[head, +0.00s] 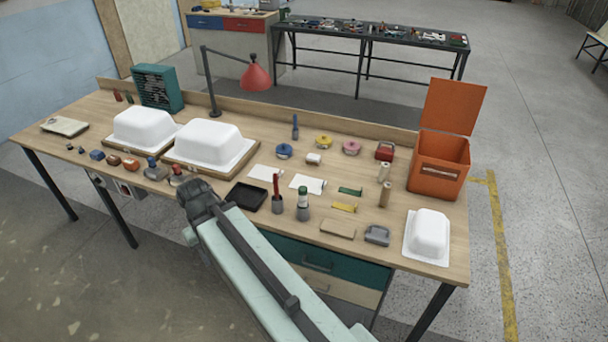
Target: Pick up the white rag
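Two flat white pieces lie on the wooden workbench (335,253), near its middle. One flat white piece (265,173) is to the left, and the other flat white piece (307,184) is just right of it. Either could be the white rag; at this size I cannot tell cloth from paper. My arm reaches up from the bottom edge, and its dark end (201,197) is over the bench's front edge, left of both pieces and apart from them. The fingers cannot be made out, so I cannot tell whether my gripper is open or shut.
White tub shells (208,142) are at left, another shell (429,232) at right. An orange open box (437,166) stands at the back right.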

